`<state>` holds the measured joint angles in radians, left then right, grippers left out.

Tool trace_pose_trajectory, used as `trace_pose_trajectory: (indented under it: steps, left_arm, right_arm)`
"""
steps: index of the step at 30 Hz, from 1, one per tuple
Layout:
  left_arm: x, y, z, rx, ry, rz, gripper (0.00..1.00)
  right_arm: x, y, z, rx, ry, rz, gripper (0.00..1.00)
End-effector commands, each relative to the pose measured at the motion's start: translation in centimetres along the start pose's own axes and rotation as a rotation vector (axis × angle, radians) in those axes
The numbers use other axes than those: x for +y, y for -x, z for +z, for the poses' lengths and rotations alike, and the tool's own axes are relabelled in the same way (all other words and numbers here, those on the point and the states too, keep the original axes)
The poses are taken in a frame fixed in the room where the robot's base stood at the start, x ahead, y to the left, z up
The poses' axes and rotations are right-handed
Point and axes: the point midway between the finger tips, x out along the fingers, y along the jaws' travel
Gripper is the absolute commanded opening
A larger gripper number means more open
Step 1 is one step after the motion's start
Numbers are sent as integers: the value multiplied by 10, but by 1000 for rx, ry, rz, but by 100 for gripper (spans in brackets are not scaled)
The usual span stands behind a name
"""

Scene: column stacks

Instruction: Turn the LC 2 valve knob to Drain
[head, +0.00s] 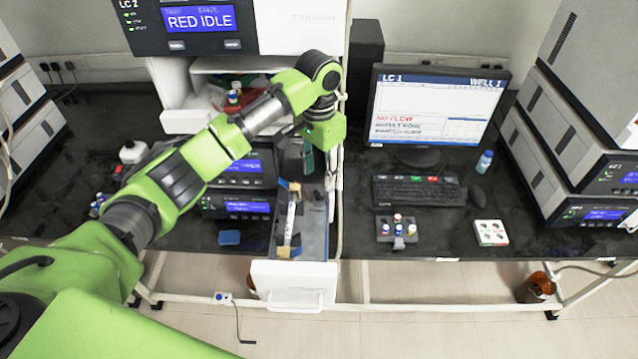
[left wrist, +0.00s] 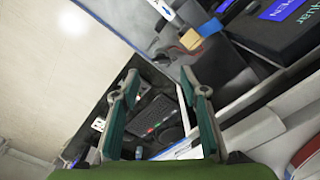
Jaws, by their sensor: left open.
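The LC 2 stack stands in the middle of the head view, its top module (head: 200,18) reading "RED IDLE". Below, an open drawer (head: 315,232) with a white front holds a pale column (head: 291,222) with blue and tan ends. I cannot make out the valve knob or its setting in either view; my arm covers part of the stack. My left gripper (head: 300,160) hangs above the back of the drawer. In the left wrist view, its teal fingers (left wrist: 158,90) are apart with nothing between them. My right gripper is not in view.
To the right are the LC 1 monitor (head: 435,108), a keyboard (head: 415,190), a mouse (head: 476,195) and a vial rack (head: 397,230). A white block (head: 491,233) sits beside the rack. Another instrument stack (head: 590,130) stands far right. The drawer sticks out past the bench's front edge.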

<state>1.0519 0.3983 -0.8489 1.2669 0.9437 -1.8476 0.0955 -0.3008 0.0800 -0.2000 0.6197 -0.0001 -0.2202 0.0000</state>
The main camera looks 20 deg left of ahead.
Motion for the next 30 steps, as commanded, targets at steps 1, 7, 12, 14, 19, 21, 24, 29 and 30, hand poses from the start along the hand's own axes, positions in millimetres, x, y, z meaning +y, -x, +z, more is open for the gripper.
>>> trace_pose_trajectory:
  steps: [1,7,12,14,19,21,24,29,30]
  left_arm:
    - [0,-8,2,-5,1,1,40]
    - [0,-43,1,-3,1,1,40]
    - [0,-60,1,-2,0,0,40]
    - [0,-62,1,-1,0,0,40]
    - [0,-64,0,0,0,0,40]
    - [0,-64,0,0,0,0,40]
    - [0,-64,0,0,0,0,25]
    - [0,-64,0,0,0,0,2]
    - [0,-63,0,0,0,0,2]
  right_arm:
    - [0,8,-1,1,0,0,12]
    - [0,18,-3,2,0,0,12]
    - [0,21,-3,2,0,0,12]
    - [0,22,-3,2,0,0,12]
    - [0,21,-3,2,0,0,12]
    - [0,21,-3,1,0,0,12]
    - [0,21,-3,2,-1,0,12]
    - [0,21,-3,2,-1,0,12]
    - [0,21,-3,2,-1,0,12]
